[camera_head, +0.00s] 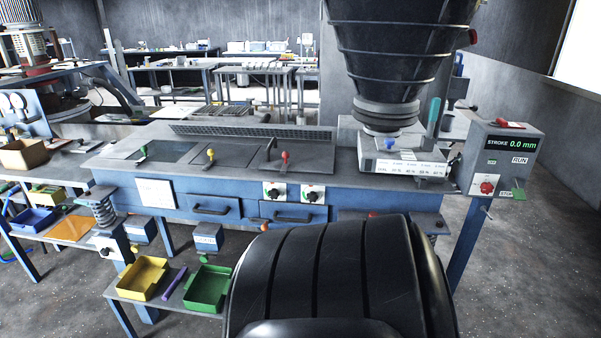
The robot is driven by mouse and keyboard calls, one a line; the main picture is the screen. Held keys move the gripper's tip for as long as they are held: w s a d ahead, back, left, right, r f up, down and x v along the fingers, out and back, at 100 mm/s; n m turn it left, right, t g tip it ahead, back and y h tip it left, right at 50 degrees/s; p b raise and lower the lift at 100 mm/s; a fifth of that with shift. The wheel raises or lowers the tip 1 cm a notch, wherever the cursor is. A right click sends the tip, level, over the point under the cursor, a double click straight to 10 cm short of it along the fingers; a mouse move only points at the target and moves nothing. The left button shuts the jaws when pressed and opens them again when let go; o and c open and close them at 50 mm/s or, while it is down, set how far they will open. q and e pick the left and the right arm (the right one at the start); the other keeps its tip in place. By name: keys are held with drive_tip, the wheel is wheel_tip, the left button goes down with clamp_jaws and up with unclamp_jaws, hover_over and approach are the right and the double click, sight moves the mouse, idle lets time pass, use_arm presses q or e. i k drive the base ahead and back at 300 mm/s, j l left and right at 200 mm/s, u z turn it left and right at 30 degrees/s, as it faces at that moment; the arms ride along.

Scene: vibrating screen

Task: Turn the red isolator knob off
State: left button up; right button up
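A red knob (486,187) sits on a white plate low on the front of the grey control box (516,165) at the right end of the blue machine. It looks like the isolator knob; its exact pointer position is too small to tell. The box's display (508,143) reads "STROKE 0.0 mm", with a RUN label beside it and a STOP label lower down. A red part (509,124) sits on top of the box. Neither my left nor my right gripper is in view, and nothing touches the knob.
The blue screen table (265,207) carries small coloured handles and two black knobs. A black ribbed hopper (390,50) hangs above its right end. A large black ribbed shape (340,285) blocks the lower middle. Yellow (142,279) and green (207,289) trays sit lower left.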

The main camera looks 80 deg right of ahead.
sight(486, 188)
drive_tip(key=z, duration=3.2)
drive_tip(key=i+z, duration=0.5)
drive_tip(key=z, duration=0.2)
